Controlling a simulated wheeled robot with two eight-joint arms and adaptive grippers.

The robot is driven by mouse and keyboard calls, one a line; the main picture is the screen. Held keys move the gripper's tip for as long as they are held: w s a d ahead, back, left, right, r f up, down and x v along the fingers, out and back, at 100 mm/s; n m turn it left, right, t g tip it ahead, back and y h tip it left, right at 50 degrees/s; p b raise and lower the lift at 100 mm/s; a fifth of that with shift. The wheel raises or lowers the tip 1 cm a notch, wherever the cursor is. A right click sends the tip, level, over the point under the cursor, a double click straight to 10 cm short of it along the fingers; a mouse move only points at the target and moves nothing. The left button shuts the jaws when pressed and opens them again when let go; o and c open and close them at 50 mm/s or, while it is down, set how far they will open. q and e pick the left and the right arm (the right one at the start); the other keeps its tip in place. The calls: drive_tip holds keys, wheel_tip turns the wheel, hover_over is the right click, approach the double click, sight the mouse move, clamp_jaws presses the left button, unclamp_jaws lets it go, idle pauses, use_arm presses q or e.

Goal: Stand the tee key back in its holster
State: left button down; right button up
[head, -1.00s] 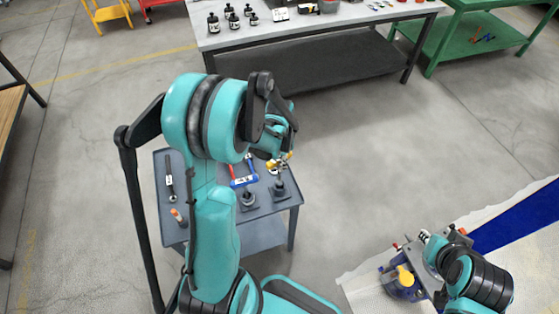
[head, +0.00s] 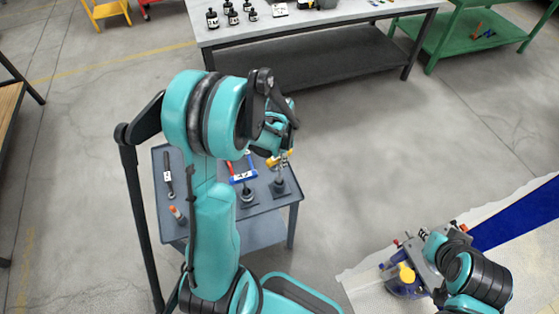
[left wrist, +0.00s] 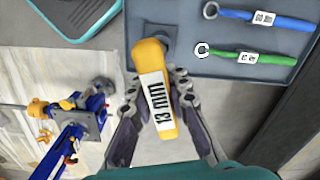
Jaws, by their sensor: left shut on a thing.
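The tee key has a yellow handle (left wrist: 155,90) with a white "13 MM" label. It also shows as a small yellow bar (head: 279,159) in the head view. My left gripper (left wrist: 157,98) is shut on this handle, one finger on each side. Below the handle in the head view is a grey holster (head: 280,188) on the small cart. Its dark square base also shows beyond the handle in the left wrist view (left wrist: 171,46). I cannot tell whether the key's shaft is inside the holster. My right gripper (head: 428,252) is at the blue jack; its fingers are unclear.
A second dark holder (head: 247,196) stands left on the grey cart (head: 265,208). A blue wrench (left wrist: 262,17) and a green wrench (left wrist: 250,56) lie there. The blue jack (head: 405,285) with a yellow knob is on a pale mat. Open floor lies between cart and workbench (head: 310,28).

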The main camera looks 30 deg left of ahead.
use_arm(q)
drive_tip(key=shift+f, duration=0.1)
idle(0.3)
drive_tip(key=shift+f+b, duration=2.5)
drive_tip(key=shift+f, duration=0.2)
drive_tip(key=c, duration=1.4)
unclamp_jaws()
drive_tip(key=shift+o, duration=0.2)
drive_tip(key=shift+r, duration=0.15)
wheel_tip(320, 180, up, 12)
drive_tip(key=shift+f, duration=0.1)
drive_tip(key=shift+d, duration=0.1)
